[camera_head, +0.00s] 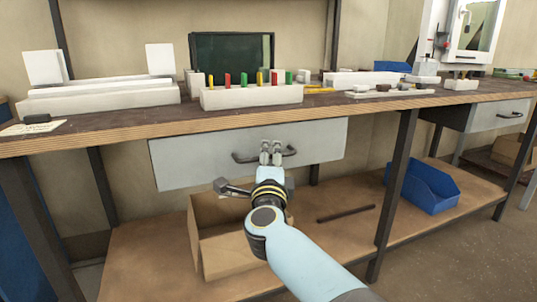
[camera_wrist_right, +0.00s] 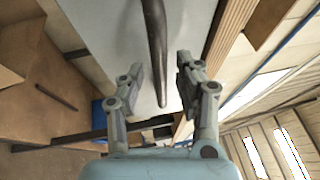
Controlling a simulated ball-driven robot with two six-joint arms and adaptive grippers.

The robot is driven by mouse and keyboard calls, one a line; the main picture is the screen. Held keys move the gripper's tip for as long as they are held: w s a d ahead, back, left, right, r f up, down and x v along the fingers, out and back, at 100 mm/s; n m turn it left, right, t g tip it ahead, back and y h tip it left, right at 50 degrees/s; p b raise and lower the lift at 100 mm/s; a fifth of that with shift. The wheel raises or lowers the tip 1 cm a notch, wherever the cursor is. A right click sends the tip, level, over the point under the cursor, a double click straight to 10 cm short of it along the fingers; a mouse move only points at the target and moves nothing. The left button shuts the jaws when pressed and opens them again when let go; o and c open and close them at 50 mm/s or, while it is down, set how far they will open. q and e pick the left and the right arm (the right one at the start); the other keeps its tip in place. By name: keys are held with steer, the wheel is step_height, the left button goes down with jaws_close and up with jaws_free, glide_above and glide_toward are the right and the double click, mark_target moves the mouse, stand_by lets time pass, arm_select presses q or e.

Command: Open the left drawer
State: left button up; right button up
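The left drawer (camera_head: 195,163) is a wide light grey front under the wooden bench top, and it looks shut. Its dark curved bar handle (camera_head: 245,158) sits near the right of the front. My right gripper (camera_head: 270,150) is at the handle, its fingers hiding the handle's middle. In the right wrist view the two fingers (camera_wrist_right: 160,72) are apart, with the dark handle (camera_wrist_right: 155,35) running between them and a gap visible on each side. The drawer front (camera_wrist_right: 125,45) shows behind the handle. My left gripper is not in view.
The bench top (camera_head: 330,107) carries white blocks and a holder with coloured pegs (camera_head: 250,96). A cardboard box (camera_head: 220,245) and a blue bin (camera_head: 425,188) stand on the lower shelf. A second drawer (camera_head: 490,117) is at the right. A dark bench leg (camera_head: 393,195) stands right of my arm.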

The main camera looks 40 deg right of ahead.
steer(key=shift+c, duration=0.4)
jaws_close()
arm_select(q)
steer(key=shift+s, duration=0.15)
arm_select(e)
steer(key=shift+s+f, duration=0.15)
